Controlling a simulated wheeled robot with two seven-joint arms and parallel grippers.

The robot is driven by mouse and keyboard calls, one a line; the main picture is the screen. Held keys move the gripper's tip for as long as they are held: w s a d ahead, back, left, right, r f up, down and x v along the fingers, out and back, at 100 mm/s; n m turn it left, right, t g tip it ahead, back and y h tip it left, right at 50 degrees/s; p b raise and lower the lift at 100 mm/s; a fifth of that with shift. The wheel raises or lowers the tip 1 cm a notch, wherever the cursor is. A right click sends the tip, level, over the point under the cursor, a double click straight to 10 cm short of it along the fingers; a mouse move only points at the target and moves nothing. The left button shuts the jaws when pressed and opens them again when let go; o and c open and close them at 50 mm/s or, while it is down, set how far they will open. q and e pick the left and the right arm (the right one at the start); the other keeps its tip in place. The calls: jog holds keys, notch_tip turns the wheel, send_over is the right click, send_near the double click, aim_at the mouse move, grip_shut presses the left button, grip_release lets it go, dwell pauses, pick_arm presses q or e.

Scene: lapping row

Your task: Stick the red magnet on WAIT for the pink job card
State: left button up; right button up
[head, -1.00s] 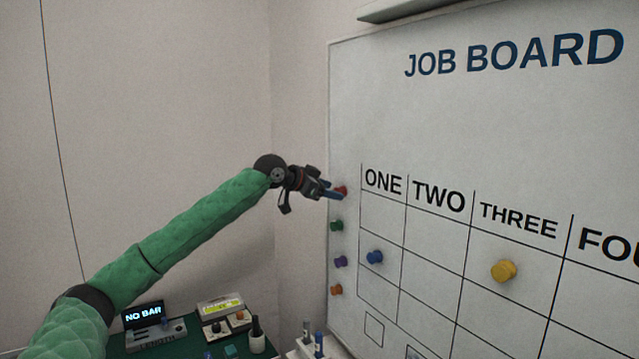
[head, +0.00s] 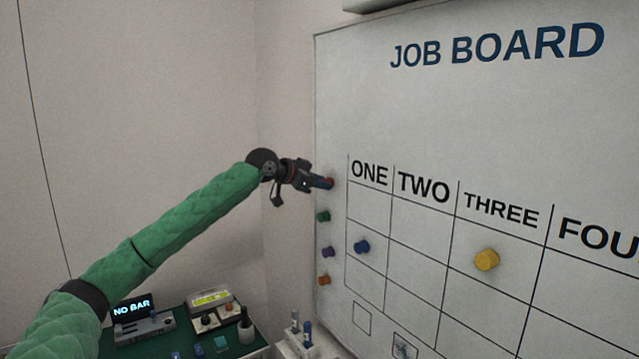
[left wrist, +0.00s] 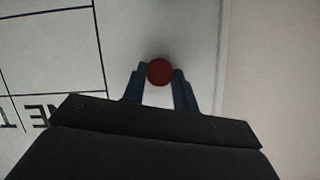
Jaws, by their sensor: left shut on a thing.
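The red magnet (head: 329,183) is at the left edge of the job board (head: 440,120), at the top of a column of magnets. My left gripper (head: 322,182) is shut on it. In the left wrist view the red magnet (left wrist: 160,72) sits between the tips of the two blue fingers (left wrist: 160,88), close to the white board surface. I cannot tell whether the magnet still touches the board. No WAIT label and no pink job card can be made out. My right gripper is not in view.
Below are green (head: 323,216), purple (head: 327,252) and orange (head: 324,280) magnets. A blue magnet (head: 362,246) is under ONE and a yellow one (head: 487,260) under THREE. A green bench (head: 180,345) with devices and a pen holder (head: 297,345) stands below.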

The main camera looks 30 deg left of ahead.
pick_arm(q)
jog(key=shift+s+a, duration=0.1)
jog(key=shift+s, duration=0.1)
jog(key=shift+s+a, duration=0.2)
jog(key=shift+s, duration=0.1)
jog(key=shift+s+a+b, duration=0.2)
jog(key=shift+s+b, duration=0.2)
jog(key=shift+s, duration=0.1)
jog(key=shift+s+a+b, duration=0.15)
jog(key=shift+s+b, duration=0.2)
jog(key=shift+s, duration=0.1)
jog(key=shift+s+a+b, duration=0.35)
jog(key=shift+s+b, duration=0.3)
jog(key=shift+s, duration=0.25)
jog(key=shift+s+a+b, duration=0.4)
jog(key=shift+s+b, duration=0.3)
jog(key=shift+s, duration=0.25)
jog(key=shift+s+a+b, duration=0.35)
jog(key=shift+s+b, duration=0.3)
jog(key=shift+s, duration=0.25)
